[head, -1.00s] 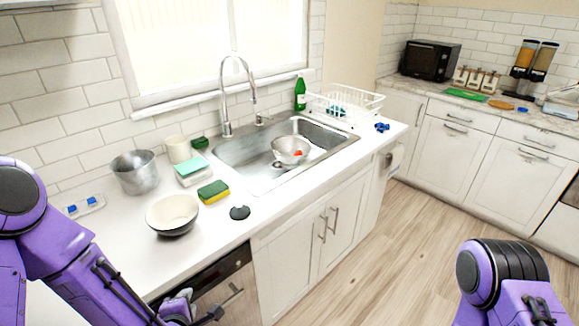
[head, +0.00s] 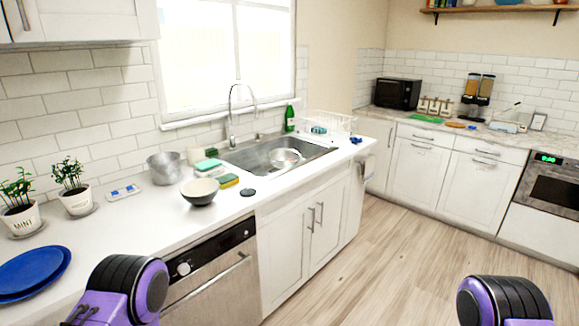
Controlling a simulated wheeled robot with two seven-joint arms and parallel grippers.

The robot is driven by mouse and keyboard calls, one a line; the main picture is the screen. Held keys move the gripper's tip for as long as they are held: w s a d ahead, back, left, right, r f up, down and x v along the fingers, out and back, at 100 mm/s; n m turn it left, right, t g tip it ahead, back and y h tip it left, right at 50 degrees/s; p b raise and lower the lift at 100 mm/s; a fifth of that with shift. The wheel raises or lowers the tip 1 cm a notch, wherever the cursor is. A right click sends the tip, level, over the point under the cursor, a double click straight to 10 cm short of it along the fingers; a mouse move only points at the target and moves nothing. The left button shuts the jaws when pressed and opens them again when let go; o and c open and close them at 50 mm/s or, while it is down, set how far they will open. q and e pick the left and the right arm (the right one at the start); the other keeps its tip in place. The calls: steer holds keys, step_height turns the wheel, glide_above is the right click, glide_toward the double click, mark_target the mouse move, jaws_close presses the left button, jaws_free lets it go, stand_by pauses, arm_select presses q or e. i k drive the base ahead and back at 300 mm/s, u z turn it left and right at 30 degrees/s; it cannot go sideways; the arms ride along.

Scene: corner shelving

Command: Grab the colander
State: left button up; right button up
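The colander (head: 287,158) is a small metal bowl with holes. It sits in the stainless steel sink (head: 245,160) in the middle of the head view, below the curved faucet (head: 233,112). What it holds is too small to make out now. Purple arm parts of mine show at the bottom left and bottom right. Neither gripper is in the frame, and both visible arm parts are well short of the sink.
On the counter left of the sink are a metal pot (head: 164,168), a bowl (head: 200,191), a sponge (head: 228,181) and potted plants (head: 73,186). A green bottle (head: 290,118) and a white dish rack (head: 330,124) stand beyond the sink. The floor (head: 375,255) at right is clear.

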mark_target(280, 165)
steer(key=z, duration=0.8)
steer(key=i, duration=1.35)
steer(key=u, duration=0.35)
